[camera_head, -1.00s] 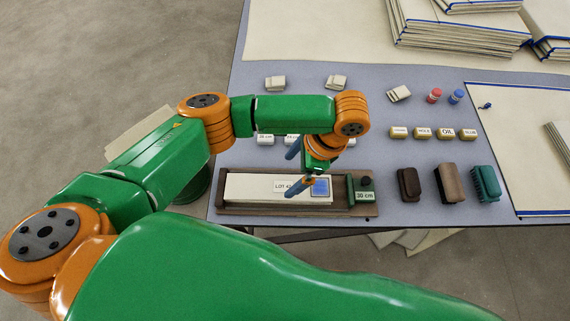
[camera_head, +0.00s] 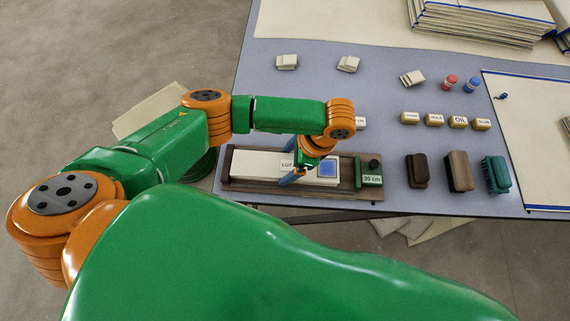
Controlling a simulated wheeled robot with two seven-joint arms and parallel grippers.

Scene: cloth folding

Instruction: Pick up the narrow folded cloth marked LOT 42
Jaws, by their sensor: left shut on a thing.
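The narrow folded cloth marked LOT 42 (camera_head: 258,163) is long and white, with a label and a blue square near its right end. It lies in a brown wooden tray (camera_head: 345,189) at the table's front edge. My left gripper (camera_head: 293,176) reaches down over the cloth's label and is shut on the cloth, left of the blue square. The gripper covers part of the label, so only its start can be read. The cloth looks level, and I cannot tell whether it is clear of the tray. My right gripper is not in view.
A green block marked 30 cm (camera_head: 371,180) sits at the tray's right end. Three brushes (camera_head: 458,172) stand to its right, with small labelled blocks (camera_head: 459,122) behind them. Folded cloth stacks (camera_head: 480,25) lie at the back right.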

